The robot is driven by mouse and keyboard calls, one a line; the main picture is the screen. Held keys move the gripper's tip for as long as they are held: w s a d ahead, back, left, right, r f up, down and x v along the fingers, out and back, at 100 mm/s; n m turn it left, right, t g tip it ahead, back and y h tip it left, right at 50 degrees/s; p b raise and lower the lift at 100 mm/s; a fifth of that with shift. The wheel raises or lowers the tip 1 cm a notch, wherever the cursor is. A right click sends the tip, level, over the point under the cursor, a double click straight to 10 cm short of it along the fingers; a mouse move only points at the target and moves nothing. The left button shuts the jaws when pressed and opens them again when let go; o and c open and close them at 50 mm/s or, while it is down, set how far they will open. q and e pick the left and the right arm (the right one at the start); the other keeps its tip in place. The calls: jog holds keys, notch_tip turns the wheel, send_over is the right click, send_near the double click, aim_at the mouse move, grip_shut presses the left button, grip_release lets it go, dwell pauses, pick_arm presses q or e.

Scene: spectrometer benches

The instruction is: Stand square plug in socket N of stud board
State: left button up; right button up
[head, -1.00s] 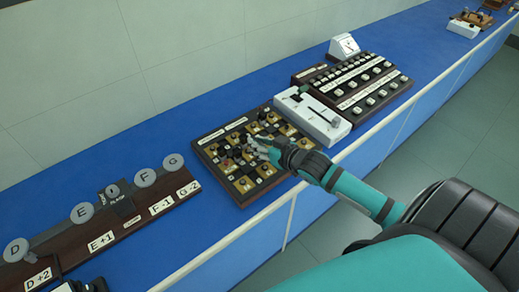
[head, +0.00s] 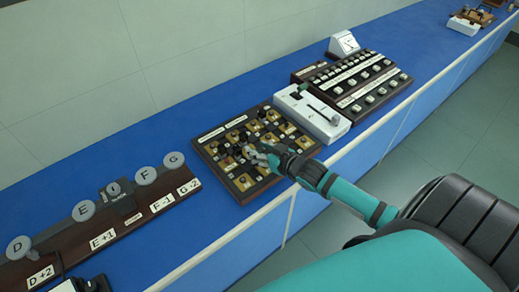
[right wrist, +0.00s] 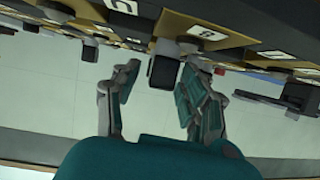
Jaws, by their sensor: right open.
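The stud board (head: 213,178), dark with rows of gold plates and dark plugs, lies on the blue bench in the head view. My right gripper (head: 254,155) is over the board's front right part, and its arm comes in from the right. In the right wrist view the board is along the top, and my right gripper (right wrist: 161,78) is open. A dark square-faced plug (right wrist: 164,71) shows between the spread fingers, with visible gaps on both sides. It appears to stand at a gold plate. The socket letters are too small or cut off to read surely. My left gripper is out of view.
A white box with a slider (head: 312,112) stands close right of the board, with a dark stepped panel (head: 352,83) beyond it. A dark wooden rail with round lettered discs (head: 146,176) is at left. Blue bench top is clear behind the board.

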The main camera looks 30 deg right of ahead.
jog(key=shift+r, duration=0.2)
jog(key=b+v, duration=0.1)
jog(key=v, duration=1.1)
jog(key=shift+d, duration=0.15)
